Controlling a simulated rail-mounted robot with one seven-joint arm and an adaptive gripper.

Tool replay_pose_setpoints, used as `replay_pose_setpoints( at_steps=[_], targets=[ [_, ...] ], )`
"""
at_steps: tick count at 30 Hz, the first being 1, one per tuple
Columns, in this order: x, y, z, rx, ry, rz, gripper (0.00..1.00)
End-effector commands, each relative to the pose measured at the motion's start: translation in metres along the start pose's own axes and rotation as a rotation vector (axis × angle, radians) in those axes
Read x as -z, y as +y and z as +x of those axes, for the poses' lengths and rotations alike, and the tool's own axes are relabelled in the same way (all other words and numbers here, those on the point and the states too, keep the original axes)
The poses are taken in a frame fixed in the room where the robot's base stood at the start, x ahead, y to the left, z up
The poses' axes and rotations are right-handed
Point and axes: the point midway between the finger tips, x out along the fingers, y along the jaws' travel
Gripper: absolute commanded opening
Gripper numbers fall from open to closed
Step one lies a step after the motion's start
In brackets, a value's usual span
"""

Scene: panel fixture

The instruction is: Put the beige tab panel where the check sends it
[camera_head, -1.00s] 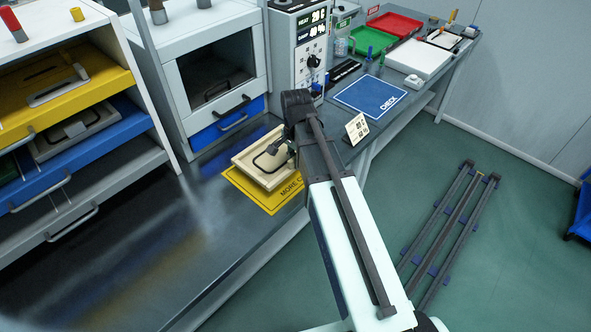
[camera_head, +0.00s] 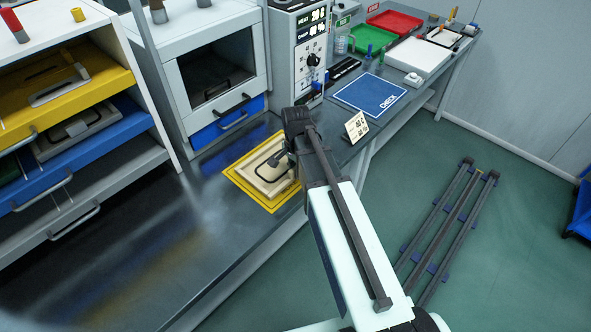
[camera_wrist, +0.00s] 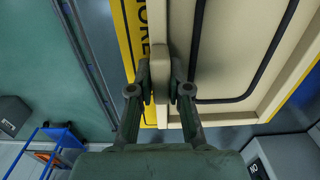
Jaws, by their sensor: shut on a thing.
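The beige tab panel (camera_head: 266,172) lies flat over the yellow mat (camera_head: 240,188), whose border shows around it. Whether it rests fully on the mat or hovers just above, I cannot tell. A dark handle loop shows on its face. In the wrist view the panel (camera_wrist: 222,55) fills the upper right, and its edge tab (camera_wrist: 159,88) sits between my fingers. My gripper (camera_wrist: 160,90) is shut on that tab. In the head view my gripper (camera_head: 291,158) is at the panel's right side, its fingertips mostly hidden by the wrist.
A blue CHECK mat (camera_head: 368,94) lies farther right on the bench, with a small sign card (camera_head: 356,127) near the front edge. Behind are a white cabinet with a blue drawer (camera_head: 226,122) and a control box (camera_head: 300,50). Drawers with panels (camera_head: 70,140) stand left. Bare bench lies front left.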

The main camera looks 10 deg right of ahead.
Motion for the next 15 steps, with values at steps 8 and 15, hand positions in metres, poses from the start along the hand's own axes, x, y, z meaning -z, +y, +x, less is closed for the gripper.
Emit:
replay_pose_setpoints(
  at_steps=[8,15],
  targets=[
    [0.0000,0.0000,0.0005,0.000,0.000,0.000,0.42],
    [0.0000,0.0000,-0.0028,0.000,0.000,0.000,0.42]
  ],
)
